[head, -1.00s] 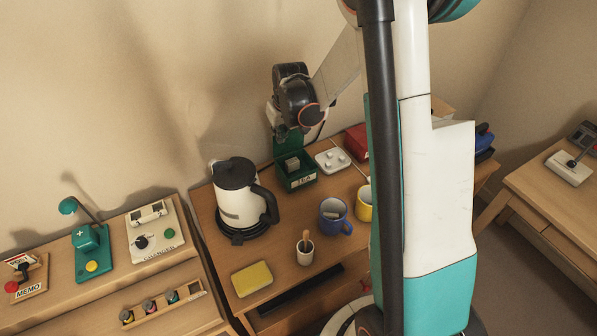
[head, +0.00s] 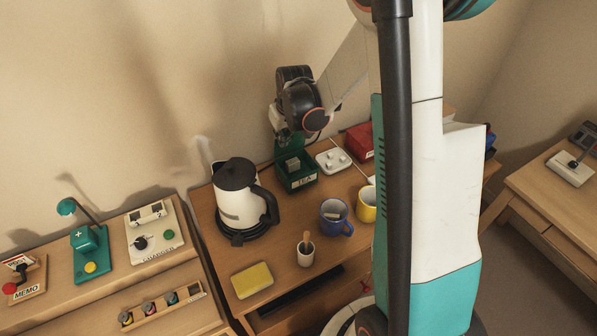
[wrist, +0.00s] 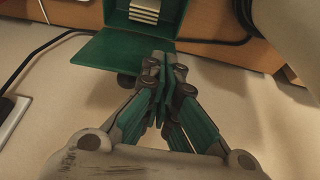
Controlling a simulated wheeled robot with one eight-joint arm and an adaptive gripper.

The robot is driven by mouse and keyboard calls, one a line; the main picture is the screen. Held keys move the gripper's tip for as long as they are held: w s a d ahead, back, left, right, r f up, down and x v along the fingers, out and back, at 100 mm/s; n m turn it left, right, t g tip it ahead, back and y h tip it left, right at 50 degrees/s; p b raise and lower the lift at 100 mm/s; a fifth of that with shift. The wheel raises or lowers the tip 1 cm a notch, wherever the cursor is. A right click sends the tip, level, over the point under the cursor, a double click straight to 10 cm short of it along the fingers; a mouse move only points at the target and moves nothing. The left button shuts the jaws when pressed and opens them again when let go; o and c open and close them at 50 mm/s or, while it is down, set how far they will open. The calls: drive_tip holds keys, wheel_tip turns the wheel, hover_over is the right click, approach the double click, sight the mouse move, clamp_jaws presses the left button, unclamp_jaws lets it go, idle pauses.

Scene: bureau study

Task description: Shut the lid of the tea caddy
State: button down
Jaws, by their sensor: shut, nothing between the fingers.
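The tea caddy (head: 297,184) is a green box labelled TEA, standing on the desk right of the kettle, with pale packets inside. Its lid (head: 290,145) is open, raised at the back of the box and partly hidden by my arm. In the wrist view the box (wrist: 117,13) is at the top, and the lid (wrist: 112,57) reaches from it towards my gripper. My gripper (wrist: 165,73) is shut and empty, with its fingertips at the lid's right part. I cannot tell whether they touch it. In the head view my wrist hides the fingertips.
A kettle (head: 236,205) stands close left of the caddy, and a white knobbed tray (head: 333,161) lies close right. A blue mug (head: 334,222), yellow mug (head: 366,206) and small cup (head: 305,254) stand in front. The wall is close behind. A cable (wrist: 45,48) runs left of the lid.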

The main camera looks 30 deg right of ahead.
drive_tip(key=shift+s+f, duration=0.15)
drive_tip(key=shift+s, duration=0.7)
drive_tip(key=shift+s+f+b, duration=0.35)
drive_tip(key=shift+s+b, duration=0.25)
drive_tip(key=shift+s, duration=0.3)
drive_tip(key=shift+s+f+b, duration=0.45)
drive_tip(key=shift+s, duration=0.25)
